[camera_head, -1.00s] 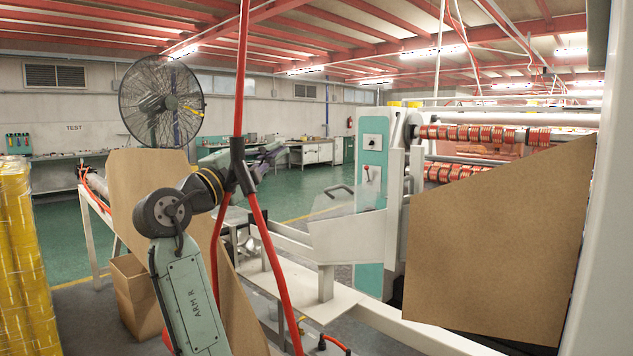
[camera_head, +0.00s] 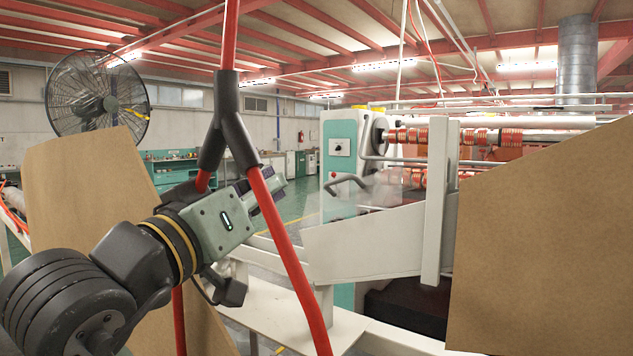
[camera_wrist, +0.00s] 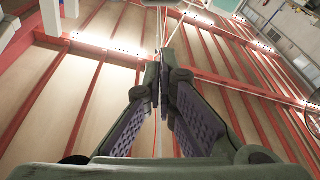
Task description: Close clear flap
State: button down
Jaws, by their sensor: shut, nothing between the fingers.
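The clear flap (camera_head: 352,201) is a see-through panel with a dark grey curved handle (camera_head: 346,181), on the machine right of centre in the head view. It stands up above a white side plate (camera_head: 365,247). My gripper (camera_head: 272,182) is left of the flap in that view, with a gap between them in the picture. Its depth relative to the flap is hard to tell. In the wrist view my gripper (camera_wrist: 165,62) has its purple-padded fingers together at the tips, with nothing between them. The flap is not seen in the wrist view.
A red hose with a black Y-joint (camera_head: 226,120) hangs in front of my arm. Brown cardboard sheets stand at left (camera_head: 85,185) and right (camera_head: 545,235). A white post (camera_head: 440,200) and rollers with red tape (camera_head: 490,136) lie right of the flap.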

aim_at(357, 206)
jog(key=w+d+p, duration=0.3)
jog(key=w+d, duration=0.4)
jog(key=w, duration=0.4)
jog(key=shift+r+p, duration=0.25)
jog(key=shift+p, duration=0.05)
